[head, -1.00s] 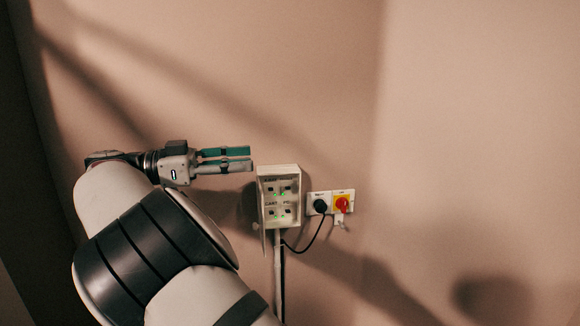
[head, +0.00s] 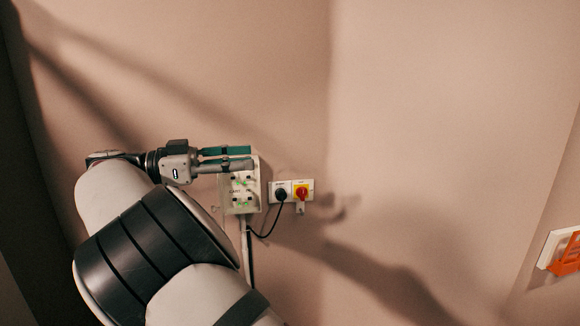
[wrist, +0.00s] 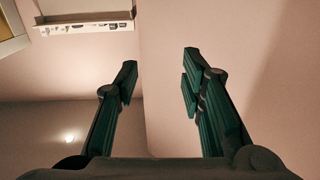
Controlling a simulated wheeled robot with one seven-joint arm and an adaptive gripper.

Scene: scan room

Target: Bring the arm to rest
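My gripper (head: 250,157) is at the left of the head view, pointing right. Its fingers cross in front of the upper part of a pale wall box, hiding some of it; I cannot tell from the head view how far apart they are in depth. In the wrist view my gripper (wrist: 158,75) has its two green-padded fingers spread wide, with only bare wall between them. It is open and empty. My arm is bent, its large white and black links filling the lower left of the head view.
The pale box (head: 241,207) has switches and green lights. An orange fitting (head: 566,256) is at the far right. The wall between is bare.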

